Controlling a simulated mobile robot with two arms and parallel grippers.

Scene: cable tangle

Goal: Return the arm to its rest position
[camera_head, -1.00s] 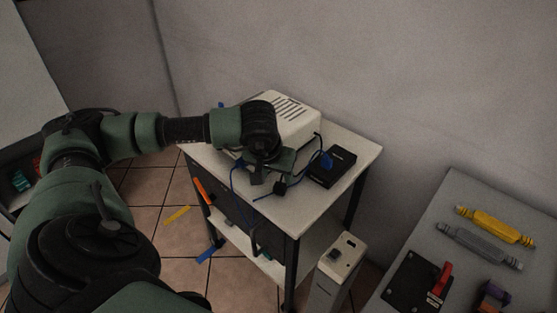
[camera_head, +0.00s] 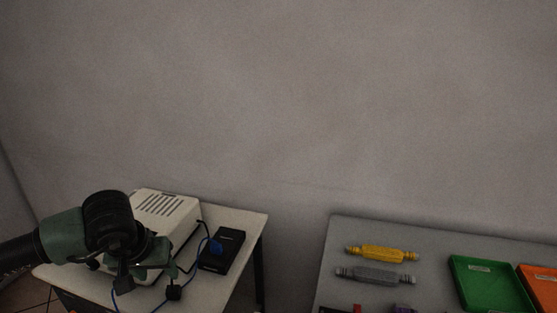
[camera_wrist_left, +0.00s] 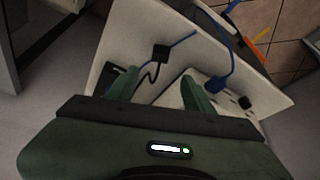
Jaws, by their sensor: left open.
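My left gripper (camera_head: 143,278) is over the small white table (camera_head: 246,222), in front of the white vented box (camera_head: 166,207). In the left wrist view the left gripper (camera_wrist_left: 158,88) has its two green fingers apart, with nothing held between them. A blue cable (camera_head: 201,247) and a black plug (camera_head: 174,292) lie on the table to the right of the gripper. The black plug (camera_wrist_left: 161,53) and the blue cable (camera_wrist_left: 227,72) also show beyond the fingers in the left wrist view. My right gripper is in neither view.
A black box (camera_head: 222,250) stands on the table right of the white box. A grey table (camera_head: 345,232) at the right holds a yellow tool (camera_head: 381,254), a grey tool (camera_head: 376,275), a green tray (camera_head: 455,261) and an orange tray (camera_head: 522,269). A bare wall stands behind both tables.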

